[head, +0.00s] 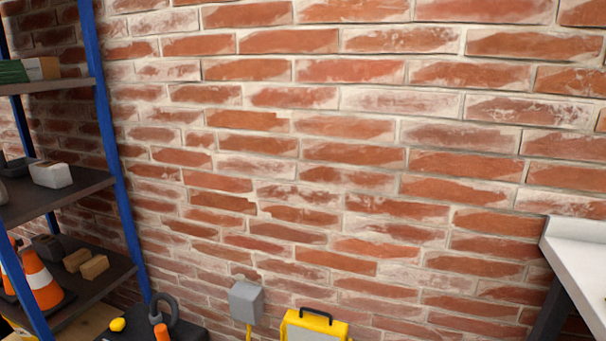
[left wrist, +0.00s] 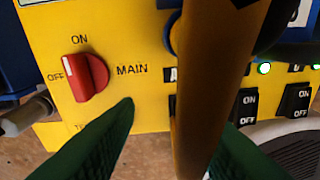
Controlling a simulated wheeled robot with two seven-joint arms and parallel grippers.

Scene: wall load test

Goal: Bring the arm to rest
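My left gripper (left wrist: 178,112) shows in the left wrist view as two green fingers, spread apart, with a gap beside the left one. A yellow panel (left wrist: 110,25) lies beyond them. A thick brown-orange bar (left wrist: 203,80) runs upright through the picture between the fingers and hides part of the panel and the right finger. I cannot tell whether the bar touches the right finger. Neither gripper shows in the head view.
Black rocker switches (left wrist: 297,101) and a lit green lamp (left wrist: 264,68) sit on the panel's right. The head view shows a brick wall (head: 350,150), a blue-posted shelf (head: 108,130) at left, a yellow case (head: 315,325) low down, a grey box (head: 246,301), and a white worktop (head: 578,255) at right.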

